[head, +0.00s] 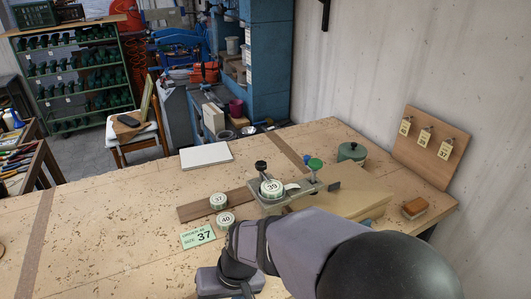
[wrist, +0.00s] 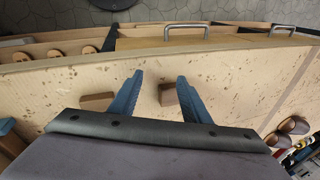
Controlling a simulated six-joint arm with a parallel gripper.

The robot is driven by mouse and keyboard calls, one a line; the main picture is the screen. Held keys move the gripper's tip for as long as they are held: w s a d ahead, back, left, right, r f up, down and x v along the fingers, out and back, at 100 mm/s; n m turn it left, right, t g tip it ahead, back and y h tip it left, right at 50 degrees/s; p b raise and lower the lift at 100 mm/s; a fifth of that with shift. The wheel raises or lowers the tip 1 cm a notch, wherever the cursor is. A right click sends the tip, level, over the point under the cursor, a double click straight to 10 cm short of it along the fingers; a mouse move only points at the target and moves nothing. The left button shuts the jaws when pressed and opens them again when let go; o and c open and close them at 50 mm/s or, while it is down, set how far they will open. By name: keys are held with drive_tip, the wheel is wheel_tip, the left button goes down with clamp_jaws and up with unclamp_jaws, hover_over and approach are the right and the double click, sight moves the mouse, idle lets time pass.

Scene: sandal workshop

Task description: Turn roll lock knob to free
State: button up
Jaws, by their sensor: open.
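A grey metal fixture (head: 303,190) stands on the workbench (head: 110,235) and carries a round roll marked 39 (head: 271,188). A black knob (head: 261,167) stands at its back left and a green knob (head: 315,164) at its back right. I cannot tell which is the roll lock knob, nor its setting. My arm reaches in front of the fixture and hides part of its near side. My gripper (wrist: 158,88) is open and empty, its two blue fingers apart over the bench in the wrist view. The fixture does not show there.
Rolls marked 37 (head: 218,201) and 40 (head: 226,220) lie left of the fixture, near a green size 37 card (head: 198,237). A green lidded pot (head: 352,152) and a brush (head: 414,208) are right. Small wooden blocks (wrist: 97,101) lie near my fingers.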

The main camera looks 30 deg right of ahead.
sight(260, 167)
drive_tip(key=w+t, duration=0.1)
drive_tip(key=w, duration=0.2)
drive_tip(key=w+d+r+t, duration=0.1)
drive_tip(key=w+t, duration=0.1)
drive_tip(key=w, duration=0.2)
drive_tip(key=w+d+r+t+h, duration=0.1)
drive_tip(key=w, duration=0.3)
drive_tip(key=shift+w+r, duration=0.15)
drive_tip(key=w+d+r+m+t+h, duration=0.1)
drive_tip(key=w+d+r+t+h, duration=0.2)
drive_tip(key=w+d+r+t, duration=0.25)
drive_tip(key=w+d+r+m+t+h, duration=0.1)
drive_tip(key=w+d+r+t+h, duration=0.2)
drive_tip(key=w+r, duration=0.45)
drive_tip(key=w+d+r+m+t+h, duration=0.1)
drive_tip(key=w+d+r+m+h, duration=0.1)
drive_tip(key=d+r+h, duration=0.45)
drive_tip(key=s+f+m, duration=0.1)
drive_tip(key=s+d+f+m+g+h+b, duration=0.1)
drive_tip(key=s+f, duration=0.1)
drive_tip(key=s+d+f+m+g+h, duration=0.1)
drive_tip(key=shift+s+d+f+b, duration=0.2)
drive_tip(key=shift+s+f+b, duration=0.15)
drive_tip(key=shift+b, duration=0.05)
drive_tip(key=shift+s+d, duration=0.15)
drive_tip(key=p+x, duration=0.2)
drive_tip(key=x, duration=0.5)
drive_tip(key=shift+p, duration=0.4)
